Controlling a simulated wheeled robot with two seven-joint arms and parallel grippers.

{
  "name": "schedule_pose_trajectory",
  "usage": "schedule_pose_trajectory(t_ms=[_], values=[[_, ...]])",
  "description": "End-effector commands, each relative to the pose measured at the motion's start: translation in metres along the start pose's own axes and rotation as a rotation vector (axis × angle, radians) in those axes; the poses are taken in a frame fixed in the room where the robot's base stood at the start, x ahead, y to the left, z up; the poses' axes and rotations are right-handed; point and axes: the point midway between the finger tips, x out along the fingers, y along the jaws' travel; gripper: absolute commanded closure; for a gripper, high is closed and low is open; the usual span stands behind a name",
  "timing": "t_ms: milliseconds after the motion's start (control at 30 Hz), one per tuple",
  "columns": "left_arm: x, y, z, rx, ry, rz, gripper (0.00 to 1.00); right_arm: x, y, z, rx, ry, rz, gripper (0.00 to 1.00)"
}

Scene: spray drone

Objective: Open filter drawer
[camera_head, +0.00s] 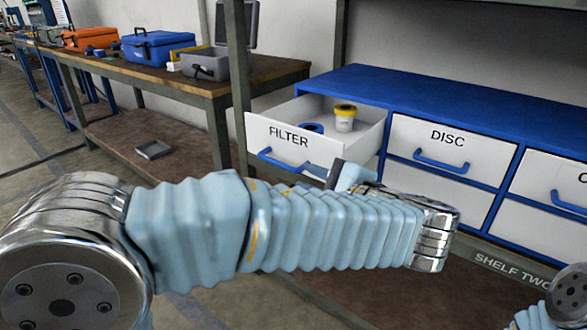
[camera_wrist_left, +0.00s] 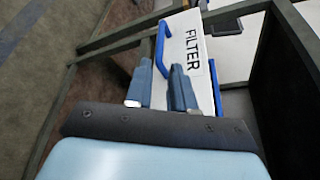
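The filter drawer (camera_head: 257,134) is a white drawer in a blue cabinet, labelled FILTER, and it stands pulled out. Its blue handle (camera_head: 281,160) is on the front. Inside are a yellow-and-white cup (camera_head: 345,117) and a blue round item (camera_head: 311,128). My left gripper (camera_head: 322,172) is at the right end of the handle, partly hidden by my forearm. In the left wrist view, the fingers (camera_wrist_left: 161,68) are apart, with the lower end of the handle (camera_wrist_left: 160,48) between them; contact cannot be told. The drawer front (camera_wrist_left: 192,52) lies beside them. My right gripper is out of view.
The disc drawer (camera_head: 439,136) is shut to the right, and another drawer (camera_head: 557,179) is cut by the picture edge. A workbench (camera_head: 190,83) with a blue toolbox (camera_head: 158,46) and a grey box (camera_head: 206,64) stands at left. A shelf edge (camera_head: 507,268) runs below the drawers.

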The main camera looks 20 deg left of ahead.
Motion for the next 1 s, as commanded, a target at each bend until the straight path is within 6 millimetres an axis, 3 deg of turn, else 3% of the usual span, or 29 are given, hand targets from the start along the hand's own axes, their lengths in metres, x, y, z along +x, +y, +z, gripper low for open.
schedule_pose_trajectory(t_ms=[100,267,600,700,767,867,967,1000], values=[[-0.022,-0.001,-0.001,0.001,0.002,-0.002,0.77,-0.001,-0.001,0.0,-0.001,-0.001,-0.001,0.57],[-0.035,0.0,0.0,0.0,0.001,0.0,0.77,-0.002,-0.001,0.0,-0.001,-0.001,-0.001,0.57],[-0.037,0.001,-0.001,0.001,0.001,0.001,0.77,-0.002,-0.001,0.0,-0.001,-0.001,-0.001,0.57],[-0.03,0.009,-0.011,0.025,0.018,0.027,0.77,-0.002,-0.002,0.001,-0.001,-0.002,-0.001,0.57],[-0.019,0.024,-0.027,0.06,0.048,0.07,0.77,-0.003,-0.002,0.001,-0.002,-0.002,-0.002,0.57],[0.007,0.07,-0.065,0.135,0.131,0.205,0.77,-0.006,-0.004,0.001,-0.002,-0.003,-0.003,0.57],[0.033,0.142,-0.107,0.191,0.24,0.419,0.77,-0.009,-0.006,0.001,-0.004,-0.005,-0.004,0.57],[0.04,0.174,-0.12,0.197,0.282,0.52,0.77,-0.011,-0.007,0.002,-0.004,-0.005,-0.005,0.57]])
